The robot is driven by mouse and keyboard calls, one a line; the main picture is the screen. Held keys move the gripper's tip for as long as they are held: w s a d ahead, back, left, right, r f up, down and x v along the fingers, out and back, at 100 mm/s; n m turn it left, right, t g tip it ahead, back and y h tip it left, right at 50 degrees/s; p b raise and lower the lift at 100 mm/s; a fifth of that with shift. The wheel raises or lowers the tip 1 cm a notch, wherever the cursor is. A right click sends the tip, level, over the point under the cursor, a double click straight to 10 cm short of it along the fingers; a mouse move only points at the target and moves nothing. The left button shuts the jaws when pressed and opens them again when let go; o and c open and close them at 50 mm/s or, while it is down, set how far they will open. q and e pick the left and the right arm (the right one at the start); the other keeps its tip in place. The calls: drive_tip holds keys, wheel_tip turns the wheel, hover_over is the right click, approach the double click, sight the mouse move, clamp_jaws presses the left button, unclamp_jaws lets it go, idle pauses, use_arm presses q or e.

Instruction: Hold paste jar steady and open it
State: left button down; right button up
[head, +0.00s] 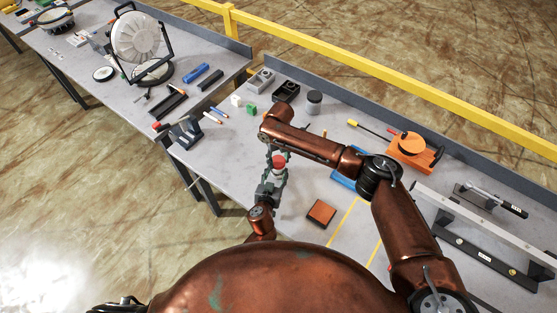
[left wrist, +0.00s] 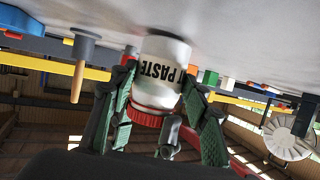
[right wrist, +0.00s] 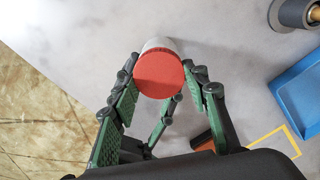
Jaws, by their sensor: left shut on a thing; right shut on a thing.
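The paste jar is a pale cylinder with "PASTE" lettering on its body (left wrist: 165,60) and a red lid (right wrist: 159,75). In the head view the red lid (head: 280,160) shows between my two grippers, with most of the body hidden. My left gripper (head: 276,178) is shut on the jar from the near side; its green-padded fingers (left wrist: 162,92) flank the jar in the left wrist view. My right gripper (head: 277,151) is shut with its fingers (right wrist: 160,85) around the red lid. In the left wrist view the lid (left wrist: 147,118) is on the jar.
A rust-coloured square (head: 321,213) and yellow lines lie right of the jar. A blue tray (right wrist: 300,92) is partly behind my right arm. A grey tub (head: 314,98), black bins, an orange device (head: 414,151) and a level (head: 490,258) are farther off. The table's left edge is close.

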use_arm(q)
drive_tip(key=shift+d+r, duration=0.4)
drive_tip(key=shift+d, duration=0.2)
use_arm(e)
drive_tip(key=shift+a+r, duration=0.1)
drive_tip(key=shift+a, duration=0.25)
drive_tip(key=o, duration=0.9)
use_arm(q)
drive_tip(key=shift+a+f, duration=0.1)
use_arm(e)
drive_tip(key=o, duration=0.4)
drive_tip(key=shift+d, duration=0.1)
drive_tip(key=shift+c, duration=0.2)
use_arm(q)
drive_tip(key=shift+a+f, duration=0.1)
drive_tip(key=shift+a, duration=0.05)
use_arm(e)
drive_tip(key=shift+d, duration=0.1)
drive_tip(key=shift+w, duration=0.1)
